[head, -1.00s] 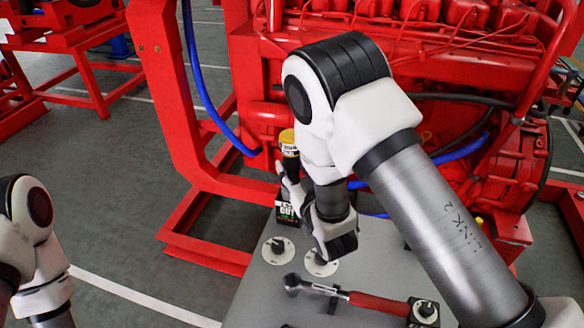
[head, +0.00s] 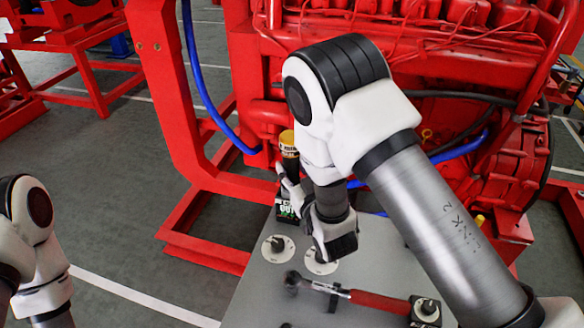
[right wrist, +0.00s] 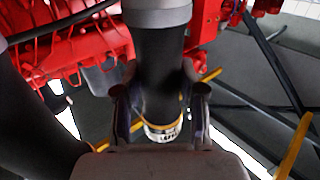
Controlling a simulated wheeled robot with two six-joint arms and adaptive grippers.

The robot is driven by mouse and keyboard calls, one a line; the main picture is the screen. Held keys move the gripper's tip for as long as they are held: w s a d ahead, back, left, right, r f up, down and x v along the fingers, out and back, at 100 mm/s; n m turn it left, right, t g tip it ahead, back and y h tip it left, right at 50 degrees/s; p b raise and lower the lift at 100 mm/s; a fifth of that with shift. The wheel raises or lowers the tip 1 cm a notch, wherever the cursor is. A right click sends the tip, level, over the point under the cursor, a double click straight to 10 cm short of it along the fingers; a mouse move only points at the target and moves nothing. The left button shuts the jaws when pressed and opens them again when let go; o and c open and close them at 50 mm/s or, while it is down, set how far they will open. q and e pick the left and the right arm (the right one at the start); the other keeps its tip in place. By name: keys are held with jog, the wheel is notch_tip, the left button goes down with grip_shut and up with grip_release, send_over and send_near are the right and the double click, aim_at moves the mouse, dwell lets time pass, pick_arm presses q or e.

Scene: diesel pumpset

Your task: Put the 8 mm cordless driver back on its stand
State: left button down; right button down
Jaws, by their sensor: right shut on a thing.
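The cordless driver (head: 289,152) has a dark body with a yellow top and stands roughly upright at the far edge of the grey table (head: 262,294). My right gripper (head: 292,188) is shut around it; in the right wrist view the jaws (right wrist: 160,105) close on both sides of its dark cylindrical body (right wrist: 160,70), with a light label band below. A black block with green and white lettering (head: 286,211) shows just under the gripper; I cannot tell whether it is the driver's base or its stand. The 8 mm marking is not readable. My left gripper is outside the view.
Two white discs with dark posts (head: 278,246) (head: 320,264) stand near the gripper.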

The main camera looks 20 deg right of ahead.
jog(key=shift+f+b, duration=0.4)
jog(key=shift+f, duration=0.1)
jog(key=c, duration=0.6)
grip_release()
jog(key=shift+r, duration=0.1)
jog(key=shift+s, duration=0.1)
jog(key=s, duration=0.7)
jog(key=shift+s+d, duration=0.15)
jog(key=shift+d, duration=0.15)
